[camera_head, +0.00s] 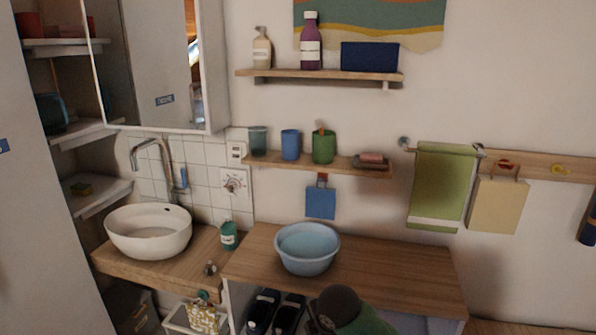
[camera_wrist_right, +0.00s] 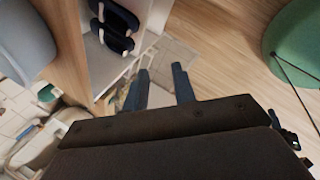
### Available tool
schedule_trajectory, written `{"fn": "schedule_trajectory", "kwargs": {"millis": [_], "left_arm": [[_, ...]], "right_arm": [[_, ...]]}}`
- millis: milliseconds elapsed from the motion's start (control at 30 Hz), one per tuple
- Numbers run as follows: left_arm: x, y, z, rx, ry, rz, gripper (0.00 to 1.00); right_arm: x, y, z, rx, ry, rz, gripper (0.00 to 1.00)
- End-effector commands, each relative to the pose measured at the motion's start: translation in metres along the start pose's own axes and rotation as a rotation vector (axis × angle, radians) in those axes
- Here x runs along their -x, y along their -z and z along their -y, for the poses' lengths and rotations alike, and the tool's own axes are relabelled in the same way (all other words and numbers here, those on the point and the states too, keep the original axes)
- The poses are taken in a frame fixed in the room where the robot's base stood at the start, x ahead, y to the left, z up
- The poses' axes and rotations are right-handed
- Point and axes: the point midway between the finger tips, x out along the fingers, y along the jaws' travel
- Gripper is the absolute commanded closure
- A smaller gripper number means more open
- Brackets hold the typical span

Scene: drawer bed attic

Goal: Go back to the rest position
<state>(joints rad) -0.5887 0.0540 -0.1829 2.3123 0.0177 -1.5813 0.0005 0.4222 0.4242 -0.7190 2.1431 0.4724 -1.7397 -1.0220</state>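My right gripper (camera_wrist_right: 160,88) shows in the right wrist view. Its two dark fingers stand apart with nothing between them, so it is open and empty. It is beside the open front of a wooden-topped cabinet, over the wooden floor. In the head view I cannot make out either gripper's fingers. A dark rounded shape at the bottom middle there is unclear, with a green shape beside it. My left gripper is not in view.
The counter (camera_head: 400,272) bears a blue basin (camera_head: 308,250). A white sink (camera_head: 148,232) is at the left. Dark footwear (camera_wrist_right: 117,22) lies inside the cabinet. A green rounded object (camera_wrist_right: 295,42) is at the wrist view's right. Floor (camera_wrist_right: 220,45) between is clear.

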Motion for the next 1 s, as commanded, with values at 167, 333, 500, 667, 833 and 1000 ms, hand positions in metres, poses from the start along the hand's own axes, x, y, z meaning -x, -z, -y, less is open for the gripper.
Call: {"fn": "schedule_trajectory", "kwargs": {"millis": [167,333,500,667,833,1000], "left_arm": [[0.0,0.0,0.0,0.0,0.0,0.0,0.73],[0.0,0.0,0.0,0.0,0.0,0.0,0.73],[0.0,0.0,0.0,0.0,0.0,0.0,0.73],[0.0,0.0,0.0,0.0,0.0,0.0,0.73],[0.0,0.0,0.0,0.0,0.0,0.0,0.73],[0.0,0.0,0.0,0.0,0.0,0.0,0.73]], "right_arm": [[-0.019,0.014,0.037,-0.204,0.013,-0.045,0.73],[-0.034,0.022,0.073,-0.406,0.03,-0.069,0.73],[-0.047,0.026,0.111,-0.614,0.054,-0.079,0.73],[-0.058,0.028,0.151,-0.814,0.083,-0.074,0.73],[-0.067,0.026,0.197,-1.027,0.115,-0.049,0.73],[-0.073,0.024,0.248,-1.239,0.147,-0.005,0.73]]}}
